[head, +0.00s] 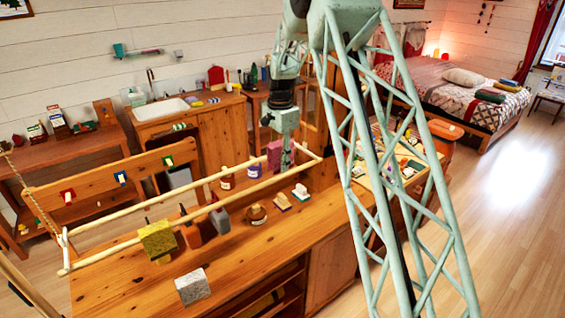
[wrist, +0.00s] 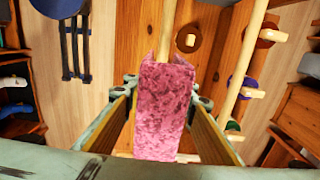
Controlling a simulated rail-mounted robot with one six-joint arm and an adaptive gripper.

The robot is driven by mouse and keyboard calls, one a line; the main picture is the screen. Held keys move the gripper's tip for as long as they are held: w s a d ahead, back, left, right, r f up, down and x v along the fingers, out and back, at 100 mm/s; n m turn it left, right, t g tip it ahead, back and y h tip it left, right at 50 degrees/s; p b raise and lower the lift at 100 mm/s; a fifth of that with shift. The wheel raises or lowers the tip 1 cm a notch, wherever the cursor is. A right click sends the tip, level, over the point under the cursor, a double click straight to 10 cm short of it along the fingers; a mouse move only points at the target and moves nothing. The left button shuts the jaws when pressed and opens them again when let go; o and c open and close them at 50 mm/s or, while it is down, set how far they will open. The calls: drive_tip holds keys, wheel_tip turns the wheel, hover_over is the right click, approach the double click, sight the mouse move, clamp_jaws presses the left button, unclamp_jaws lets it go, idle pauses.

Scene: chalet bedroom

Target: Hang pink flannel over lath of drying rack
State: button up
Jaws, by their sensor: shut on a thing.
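The pink flannel (head: 274,153) is in my gripper (head: 286,164), above the far right part of the drying rack. In the wrist view the pink flannel (wrist: 164,108) lies between the two fingers of my gripper (wrist: 165,125), with two corners sticking up at its top edge. The rack's far lath (head: 212,178) and near lath (head: 120,246) run lengthwise over the wooden counter. In the wrist view one lath (wrist: 192,28) passes behind the flannel and another lath (wrist: 247,65) lies to its right. I cannot tell whether the flannel touches a lath.
A yellow-green cloth (head: 158,240) hangs at the near lath. A sink (head: 160,108) is behind. Open floor lies to the right.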

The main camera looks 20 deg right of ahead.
drive_tip(key=shift+s+a+b, duration=0.15)
drive_tip(key=shift+s+a, duration=0.4)
drive_tip(key=shift+a, duration=1.45)
drive_tip(key=shift+s+a+b, duration=0.2)
drive_tip(key=shift+s+a, duration=0.4)
drive_tip(key=shift+a, duration=1.4)
drive_tip(key=shift+s+a+b, duration=0.15)
drive_tip(key=shift+s+a, duration=0.4)
drive_tip(key=shift+a, duration=1.45)
wheel_tip(320, 180, down, 13)
drive_tip(key=b, duration=0.6)
drive_tip(key=shift+b, duration=0.35)
drive_tip(key=shift+f, duration=0.2)
drive_tip(key=o, duration=0.9)
drive_tip(key=shift+r, duration=0.1)
drive_tip(key=shift+r, duration=5.95)
